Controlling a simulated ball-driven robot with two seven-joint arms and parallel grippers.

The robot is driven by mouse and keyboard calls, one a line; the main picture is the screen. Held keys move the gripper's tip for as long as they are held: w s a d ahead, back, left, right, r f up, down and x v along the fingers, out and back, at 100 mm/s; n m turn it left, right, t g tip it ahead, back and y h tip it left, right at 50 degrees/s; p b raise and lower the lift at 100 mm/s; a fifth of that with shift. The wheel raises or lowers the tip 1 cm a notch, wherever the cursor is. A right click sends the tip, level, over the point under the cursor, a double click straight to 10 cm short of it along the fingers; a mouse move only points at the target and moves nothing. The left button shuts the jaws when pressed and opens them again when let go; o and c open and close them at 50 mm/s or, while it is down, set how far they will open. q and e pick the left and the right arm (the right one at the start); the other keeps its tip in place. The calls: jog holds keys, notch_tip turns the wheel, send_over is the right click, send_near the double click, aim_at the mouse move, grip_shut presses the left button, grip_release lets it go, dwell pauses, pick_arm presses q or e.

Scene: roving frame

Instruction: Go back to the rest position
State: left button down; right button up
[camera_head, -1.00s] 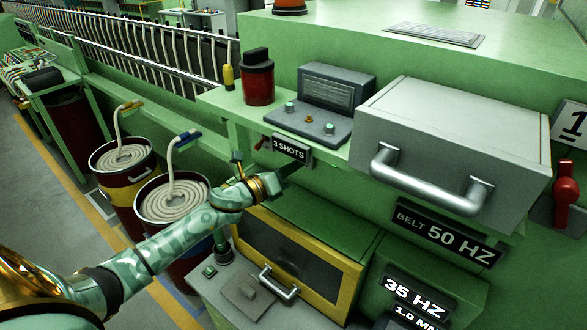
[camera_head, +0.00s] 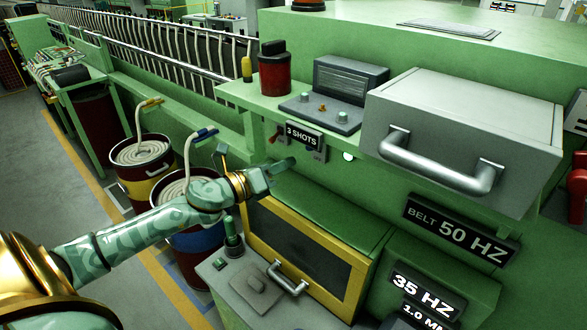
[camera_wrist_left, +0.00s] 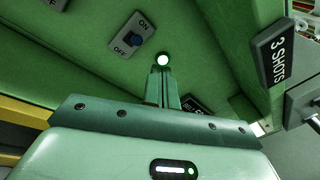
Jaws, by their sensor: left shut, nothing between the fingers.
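My left arm comes in from the left in the head view, over the coiled-rope drums. Its gripper (camera_head: 281,165) is shut and empty, just below the "3 SHOTS" sign (camera_head: 304,136) and apart from it. In the left wrist view the shut fingers (camera_wrist_left: 161,84) stand together, with a lit white round lamp (camera_wrist_left: 163,60) just past their tips. The lamp also shows in the head view (camera_head: 348,156), right of the gripper. An ON/OFF switch (camera_wrist_left: 132,38) is up and left of the fingers. My right gripper is out of view.
A yellow-framed cabinet (camera_head: 360,297) stands below the gripper, with a grey handle. A grey box with a thick handle (camera_head: 442,167) juts out at right. Drums of coiled rope (camera_head: 143,152) stand at left. The aisle floor (camera_head: 40,190) is clear.

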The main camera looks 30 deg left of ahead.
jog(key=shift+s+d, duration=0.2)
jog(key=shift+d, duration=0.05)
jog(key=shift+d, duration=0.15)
